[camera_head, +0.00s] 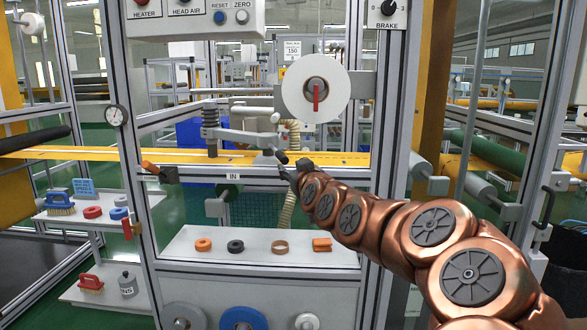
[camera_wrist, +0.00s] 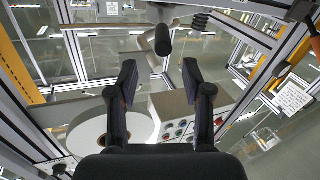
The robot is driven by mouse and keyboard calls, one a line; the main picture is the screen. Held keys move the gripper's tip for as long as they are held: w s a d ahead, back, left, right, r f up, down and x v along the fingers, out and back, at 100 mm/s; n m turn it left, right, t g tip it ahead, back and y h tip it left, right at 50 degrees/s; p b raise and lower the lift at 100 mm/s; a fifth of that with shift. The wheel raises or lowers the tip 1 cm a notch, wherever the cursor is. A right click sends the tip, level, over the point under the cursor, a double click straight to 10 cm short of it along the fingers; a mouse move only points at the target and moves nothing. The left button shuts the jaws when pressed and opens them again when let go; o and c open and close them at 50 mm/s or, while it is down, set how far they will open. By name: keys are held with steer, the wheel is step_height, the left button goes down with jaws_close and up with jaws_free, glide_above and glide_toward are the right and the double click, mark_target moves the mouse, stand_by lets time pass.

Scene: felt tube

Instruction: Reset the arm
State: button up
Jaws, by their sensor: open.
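My copper arm (camera_head: 400,230) reaches in from the lower right in the head view. My gripper (camera_head: 285,165) is at its far end, small and dark, in front of the machine's frame and above the white shelf. In the wrist view my gripper (camera_wrist: 160,78) shows two black fingers spread apart with nothing between them. A dark rounded bar end (camera_wrist: 162,40) appears beyond the fingertips; I cannot tell how far off it is.
A white disc with a red handle (camera_head: 316,88) is above my gripper. A white shelf (camera_head: 200,258) below carries orange, black and brown rings. A control box (camera_head: 190,18) is at top left. A side rack (camera_head: 75,218) holds brushes and rolls. A yellow beam (camera_head: 90,153) crosses behind.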

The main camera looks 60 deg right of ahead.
stand_by(0.3)
steer(key=w+a+f+n+g+y+p, duration=0.15)
steer(key=w+a+y+p, duration=0.25)
steer(key=a, duration=0.5)
steer(key=w+a+r+n+t+y+p, duration=0.1)
steer(key=w+a+n+y+p, duration=0.25)
steer(key=a, duration=0.55)
steer(key=a+f+g+y+p, duration=0.35)
steer(key=a+p, duration=0.25)
steer(key=a, duration=0.8)
steer(key=s+a+n+g+y+p, duration=0.1)
steer(key=s+a+g+p, duration=0.6)
steer(key=s+a, duration=0.45)
steer(key=s+a+r+g+p, duration=0.1)
steer(key=s+g+p, duration=0.1)
steer(key=s, duration=0.6)
steer(key=s+a+r+g+p, duration=0.2)
steer(key=s+p, duration=0.3)
steer(key=s, duration=0.3)
steer(key=shift+s+a+r+g+h, duration=0.2)
steer(key=shift+a+g+h, duration=0.1)
steer(key=shift+g, duration=0.1)
